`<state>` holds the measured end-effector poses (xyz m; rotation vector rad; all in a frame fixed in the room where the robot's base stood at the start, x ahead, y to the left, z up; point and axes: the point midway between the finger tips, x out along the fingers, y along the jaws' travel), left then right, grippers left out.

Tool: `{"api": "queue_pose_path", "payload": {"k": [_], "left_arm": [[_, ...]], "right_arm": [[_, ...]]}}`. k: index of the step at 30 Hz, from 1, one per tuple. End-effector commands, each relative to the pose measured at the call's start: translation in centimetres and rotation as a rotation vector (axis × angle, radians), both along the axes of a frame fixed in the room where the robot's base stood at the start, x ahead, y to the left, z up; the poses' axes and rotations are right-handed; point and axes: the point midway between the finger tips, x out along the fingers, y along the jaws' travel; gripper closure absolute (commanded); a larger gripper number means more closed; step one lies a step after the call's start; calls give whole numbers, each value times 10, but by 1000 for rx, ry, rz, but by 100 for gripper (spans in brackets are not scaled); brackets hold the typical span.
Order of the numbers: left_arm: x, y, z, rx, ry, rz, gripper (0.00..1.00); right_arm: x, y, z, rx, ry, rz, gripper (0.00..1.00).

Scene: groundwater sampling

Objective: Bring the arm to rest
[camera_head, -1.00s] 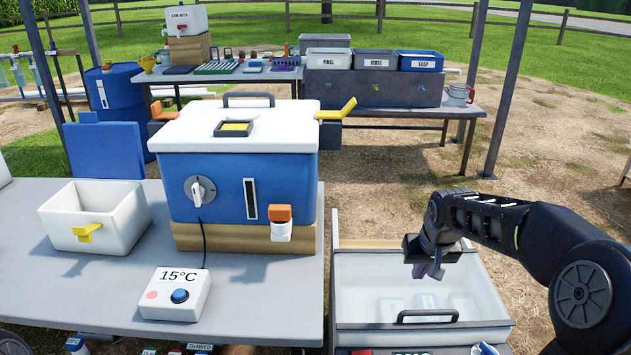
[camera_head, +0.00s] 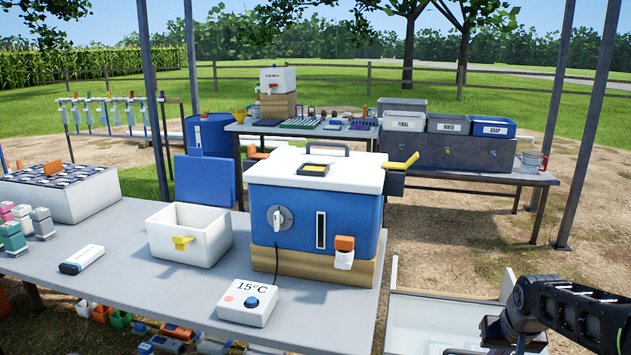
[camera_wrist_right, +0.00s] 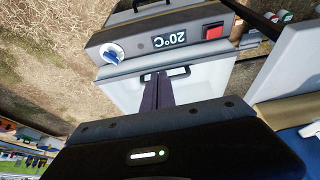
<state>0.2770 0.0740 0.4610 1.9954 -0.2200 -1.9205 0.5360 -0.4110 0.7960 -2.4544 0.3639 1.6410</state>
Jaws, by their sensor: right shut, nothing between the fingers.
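My right arm (camera_head: 570,312) comes in at the lower right of the head view, dark grey and black. Its gripper (camera_wrist_right: 158,80) shows in the wrist view with two dark fingers pressed together and nothing between them. In the head view the gripper is over the open pale bin (camera_head: 425,312), partly cut off by the lower edge. My left gripper is in neither view.
A blue cooler box (camera_head: 300,213) with a white lid stands on the grey table (camera_head: 150,290) left of my arm. A white tub (camera_head: 190,246) and a 15°C control box (camera_head: 247,302) are beside it. A 20°C panel (camera_wrist_right: 160,42) shows in the wrist view.

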Motion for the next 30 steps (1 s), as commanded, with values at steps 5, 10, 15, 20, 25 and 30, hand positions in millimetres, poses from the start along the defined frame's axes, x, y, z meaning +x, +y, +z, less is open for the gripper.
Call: {"api": "queue_pose_path", "payload": {"k": [5, 10, 15, 20, 25, 30], "left_arm": [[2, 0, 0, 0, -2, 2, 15], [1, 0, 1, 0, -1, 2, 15], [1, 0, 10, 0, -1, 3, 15], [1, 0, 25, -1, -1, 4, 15], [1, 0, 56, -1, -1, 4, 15], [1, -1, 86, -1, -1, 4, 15]], "right_arm": [[19, 7, 3, 4, -91, 18, 100], [34, 32, -12, 30, -162, 56, 100], [41, 79, -47, 79, -199, 108, 100], [27, 138, -97, 147, -191, 153, 100], [-40, 221, -165, 251, -103, 186, 100], [-147, 290, -209, 347, 58, 197, 100]]}}
